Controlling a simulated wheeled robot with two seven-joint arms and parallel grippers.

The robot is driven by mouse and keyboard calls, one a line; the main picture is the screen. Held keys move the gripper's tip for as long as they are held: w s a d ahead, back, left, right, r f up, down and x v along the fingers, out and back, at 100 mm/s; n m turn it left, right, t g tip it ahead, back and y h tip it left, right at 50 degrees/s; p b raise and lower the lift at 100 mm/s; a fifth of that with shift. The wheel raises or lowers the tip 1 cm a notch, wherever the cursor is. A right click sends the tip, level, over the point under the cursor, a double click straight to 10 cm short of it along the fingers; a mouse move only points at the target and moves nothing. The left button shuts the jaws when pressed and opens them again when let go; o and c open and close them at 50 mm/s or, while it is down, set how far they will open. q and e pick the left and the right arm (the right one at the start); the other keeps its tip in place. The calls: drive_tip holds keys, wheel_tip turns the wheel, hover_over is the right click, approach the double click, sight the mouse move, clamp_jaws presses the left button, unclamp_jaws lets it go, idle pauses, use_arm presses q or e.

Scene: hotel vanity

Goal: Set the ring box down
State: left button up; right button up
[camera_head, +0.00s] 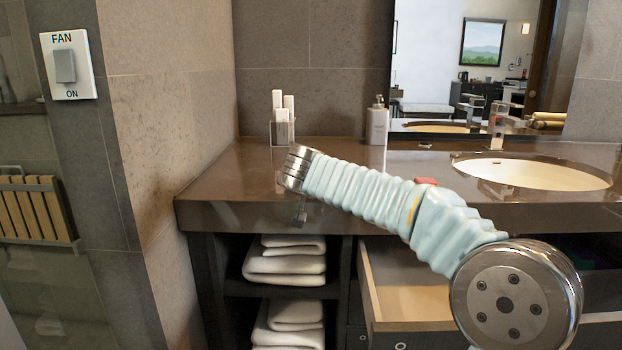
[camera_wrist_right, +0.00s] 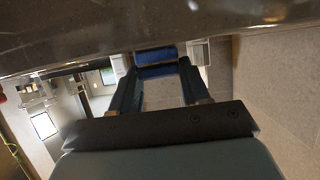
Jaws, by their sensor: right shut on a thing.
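The ring box (camera_wrist_right: 156,56) is dark blue and shows in the right wrist view between the fingertips of my right gripper (camera_wrist_right: 156,72). The gripper is shut on it. In the head view my right arm reaches from the lower right to the left part of the brown counter (camera_head: 236,172). Its wrist ends over the counter, near the front edge. The box cannot be made out in the head view. In the wrist view a dark glossy surface fills the top, close beyond the box; I cannot tell whether they touch. My left gripper is out of view.
A sink (camera_head: 535,173) is at right. Below, a drawer (camera_head: 405,290) is open beside folded towels (camera_head: 284,262). The left counter top looks mostly clear.

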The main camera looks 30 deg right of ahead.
drive_tip(key=o, duration=1.1)
drive_tip(key=shift+o, duration=0.2)
